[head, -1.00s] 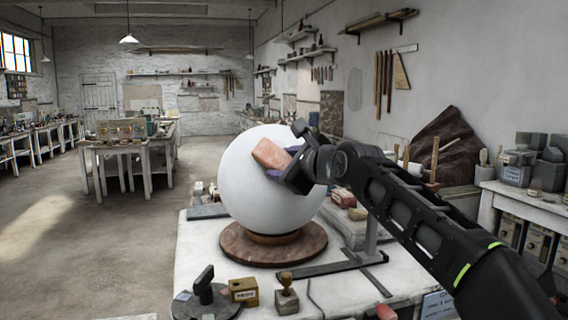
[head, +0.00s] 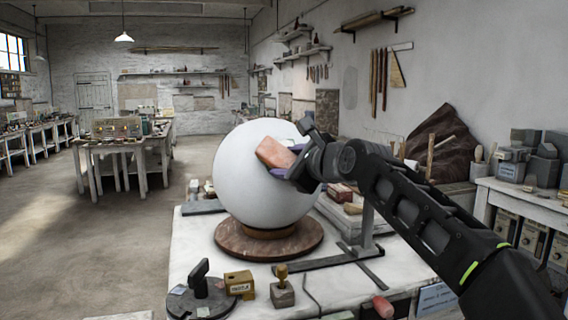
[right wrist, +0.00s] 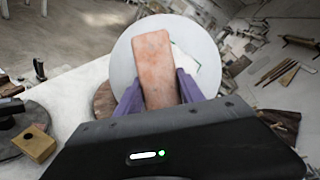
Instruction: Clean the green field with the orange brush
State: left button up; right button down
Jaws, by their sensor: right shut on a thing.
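A large white plaster sphere (head: 240,190) stands on a round brown base (head: 235,240) on the white worktable. My right gripper (head: 285,167) is at the sphere's upper right side, its purple fingers shut on a salmon-orange block, the brush (head: 270,152). In the right wrist view the brush (right wrist: 153,70) stands out in front of the sphere (right wrist: 124,65). Whether it touches the surface I cannot tell. A pale patch with a thin green edge, seemingly the green field (right wrist: 188,62), shows just right of the brush, partly hidden by it and a finger. My left gripper is not in view.
A dark stand (head: 200,290), a small tan box (head: 239,284) and a wooden-handled stamp (head: 282,290) are at the table's front. A grey metal bracket (head: 368,230) stands right of the sphere, under my right arm. The floor at left is open.

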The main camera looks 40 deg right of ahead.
aim_at(277, 152)
dwell(0.4)
jog(key=shift+w+a+r+p, duration=0.4)
jog(key=shift+a+r+p, duration=0.05)
jog(key=shift+r, duration=0.1)
jog(key=shift+w+a+r, duration=0.15)
jog(key=shift+w+a, duration=0.1)
jog(key=shift+w+a+r+p, duration=0.25)
jog(key=shift+r+p, duration=0.05)
jog(key=shift+p, duration=0.1)
jog(key=shift+w+a+r+p, duration=0.3)
jog(key=shift+w+a, duration=0.05)
jog(key=shift+w, duration=0.05)
